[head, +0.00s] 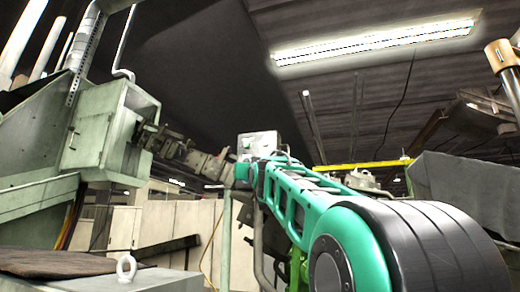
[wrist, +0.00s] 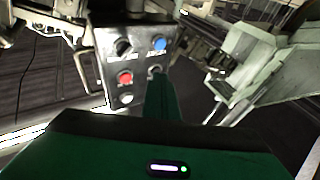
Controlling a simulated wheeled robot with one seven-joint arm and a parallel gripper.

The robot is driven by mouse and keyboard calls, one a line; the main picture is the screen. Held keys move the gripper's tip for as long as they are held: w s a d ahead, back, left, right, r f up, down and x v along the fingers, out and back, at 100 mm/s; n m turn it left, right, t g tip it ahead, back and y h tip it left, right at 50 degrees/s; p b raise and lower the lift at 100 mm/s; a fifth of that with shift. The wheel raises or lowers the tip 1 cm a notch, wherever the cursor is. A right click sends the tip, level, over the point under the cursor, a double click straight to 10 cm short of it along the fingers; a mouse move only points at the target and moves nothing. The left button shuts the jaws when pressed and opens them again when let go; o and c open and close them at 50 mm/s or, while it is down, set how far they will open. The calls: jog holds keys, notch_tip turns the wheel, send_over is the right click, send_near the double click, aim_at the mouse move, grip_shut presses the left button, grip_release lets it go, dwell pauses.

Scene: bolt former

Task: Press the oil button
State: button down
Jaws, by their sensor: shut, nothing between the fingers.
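A button panel (wrist: 138,60) faces me in the wrist view and is tilted in the picture. It carries a dark knob (wrist: 122,47), a blue button (wrist: 159,43), a red button (wrist: 125,77), a white button (wrist: 126,98) and a dark round control (wrist: 154,71). The labels are too small to read, so I cannot tell which is the oil button. My gripper (wrist: 158,82) is shut and empty. Its dark green fingers point at the panel, their tips just below the dark round control, partly covering that corner. I cannot tell whether they touch it.
A pale green machine housing (head: 105,135) stands at the left in the head view. A metal block with an eyebolt (head: 126,268) is at the lower left. A dark grey bin-like body (head: 465,190) is at the right. Pale machinery (wrist: 250,55) lies right of the panel.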

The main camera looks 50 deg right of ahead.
jog(key=s+a+r+t+h, duration=0.2)
jog(key=s+r, duration=0.1)
jog(key=r, duration=0.9)
jog(key=shift+s+t+h, duration=0.25)
jog(key=shift+t+h, duration=0.05)
jog(key=shift+t, duration=0.1)
jog(key=shift+d, duration=0.1)
send_near(263, 141)
jog(key=shift+w+d+r, duration=0.25)
jog(key=shift+w+r, duration=0.65)
jog(key=shift+r, duration=0.15)
jog(key=shift+w+d+r, duration=0.2)
jog(key=shift+w+r, duration=0.7)
jog(key=shift+r, duration=0.1)
jog(key=shift+d, duration=0.15)
jog(key=shift+d, duration=0.25)
